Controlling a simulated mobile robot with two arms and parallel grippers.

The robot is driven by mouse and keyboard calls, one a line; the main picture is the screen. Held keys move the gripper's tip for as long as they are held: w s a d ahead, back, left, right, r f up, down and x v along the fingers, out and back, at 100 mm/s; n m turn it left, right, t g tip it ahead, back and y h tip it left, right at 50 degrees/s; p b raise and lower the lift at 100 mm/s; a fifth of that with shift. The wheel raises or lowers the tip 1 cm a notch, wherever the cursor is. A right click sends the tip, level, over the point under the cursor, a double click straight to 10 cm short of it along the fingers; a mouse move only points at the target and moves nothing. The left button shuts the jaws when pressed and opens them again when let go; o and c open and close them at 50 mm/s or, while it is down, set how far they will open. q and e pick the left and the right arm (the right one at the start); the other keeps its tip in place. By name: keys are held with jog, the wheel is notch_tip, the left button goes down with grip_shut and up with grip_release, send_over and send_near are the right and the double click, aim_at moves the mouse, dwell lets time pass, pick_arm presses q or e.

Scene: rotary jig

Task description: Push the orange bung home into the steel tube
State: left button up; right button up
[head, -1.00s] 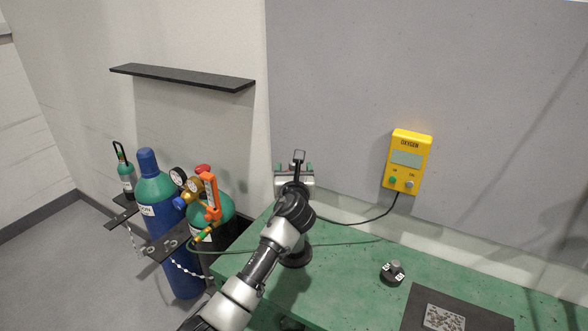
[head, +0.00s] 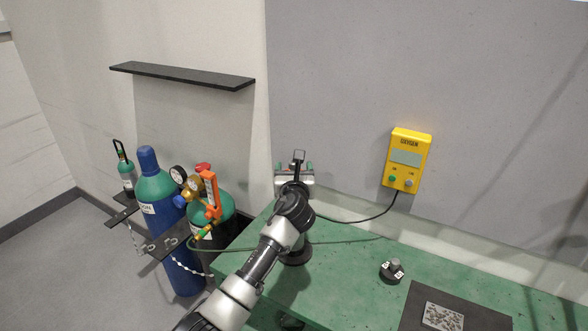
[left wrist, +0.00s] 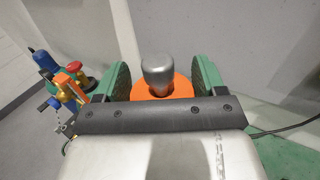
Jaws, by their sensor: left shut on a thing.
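The orange bung (left wrist: 178,84) shows in the left wrist view as an orange disc between my two green-padded fingers. A grey rounded metal knob (left wrist: 158,74) stands in front of its middle. My left gripper (left wrist: 160,82) is shut on the bung. In the head view my left gripper (head: 295,170) is over the back left of the green bench, close to the grey wall panel. There the bung is hidden by my gripper and arm. I cannot make out the steel tube or how deep the bung sits. My right gripper is in neither view.
A round black base (head: 295,254) stands on the green bench (head: 340,270) below my left wrist. A small black knobbed piece (head: 392,271) and a dark mat (head: 415,308) lie to the right. A yellow oxygen meter (head: 407,160) hangs on the wall. Gas cylinders (head: 165,215) stand left.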

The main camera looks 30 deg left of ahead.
pick_arm(q)
jog(key=shift+p, duration=0.6)
dwell(1.0)
jog(key=shift+f+b, duration=1.5)
jog(key=shift+f, duration=0.75)
jog(key=o, duration=1)
jog(key=shift+o, duration=0.2)
jog(key=shift+s, duration=0.1)
jog(key=b+v, duration=0.1)
jog(key=v, duration=0.9)
jog(key=shift+s+d+b, duration=0.2)
jog(key=shift+s+b, duration=0.1)
jog(key=shift+b, duration=0.05)
jog(key=shift+f, duration=0.15)
